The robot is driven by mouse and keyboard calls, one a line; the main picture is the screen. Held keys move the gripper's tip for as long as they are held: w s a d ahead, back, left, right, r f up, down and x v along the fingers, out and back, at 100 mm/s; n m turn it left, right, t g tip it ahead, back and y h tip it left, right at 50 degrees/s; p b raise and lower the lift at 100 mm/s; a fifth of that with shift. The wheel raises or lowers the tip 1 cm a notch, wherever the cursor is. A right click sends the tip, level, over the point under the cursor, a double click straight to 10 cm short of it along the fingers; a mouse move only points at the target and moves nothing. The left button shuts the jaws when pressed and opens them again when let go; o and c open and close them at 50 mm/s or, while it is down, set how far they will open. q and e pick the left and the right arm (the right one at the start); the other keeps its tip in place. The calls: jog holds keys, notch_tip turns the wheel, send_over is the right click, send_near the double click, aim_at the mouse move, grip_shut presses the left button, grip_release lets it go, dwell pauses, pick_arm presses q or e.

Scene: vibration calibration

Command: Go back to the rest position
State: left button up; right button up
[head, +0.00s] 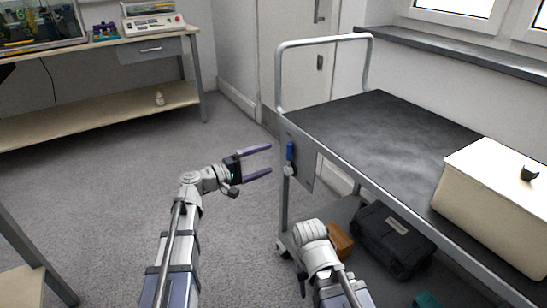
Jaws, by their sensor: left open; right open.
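My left arm reaches up from the bottom of the head view. Its gripper (270,161) points right, its two purple-grey fingers apart with nothing between them. It hangs over the grey floor, in front of the left end of the trolley (365,130) as I see it. My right arm comes in from the bottom, right of the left arm, and its white wrist joint (312,232) shows low by the trolley.
A cream box (495,195) with a black knob stands on the trolley's dark top. A black case (393,240) and an orange-brown block (340,240) lie on its lower shelf. A workbench (110,48) with a white device (153,24) stands back left.

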pick_arm(q)
jog(key=shift+s+a, duration=0.25)
jog(key=shift+a, duration=0.1)
jog(key=s+d+f+m+g+y, duration=0.3)
jog(key=s+f+m+g+y, duration=0.3)
jog(key=s+f, duration=0.7)
jog(key=s+a+f+m+g+y, duration=0.1)
jog(key=s+a+f+g+y, duration=0.3)
jog(key=s+a+f+y, duration=0.45)
jog(key=s+d+r+m+y+p, duration=0.2)
jog(key=s+d+r+m+p, duration=0.25)
jog(key=d+r+p, duration=0.4)
notch_tip(320, 180, up, 35)
jog(key=d+p, duration=0.1)
jog(key=p, duration=3.4)
jog(key=shift+s+d+r+g+h+p, duration=0.15)
jog(key=shift+s+d+g+h+p, duration=0.2)
jog(key=shift+s+g, duration=0.05)
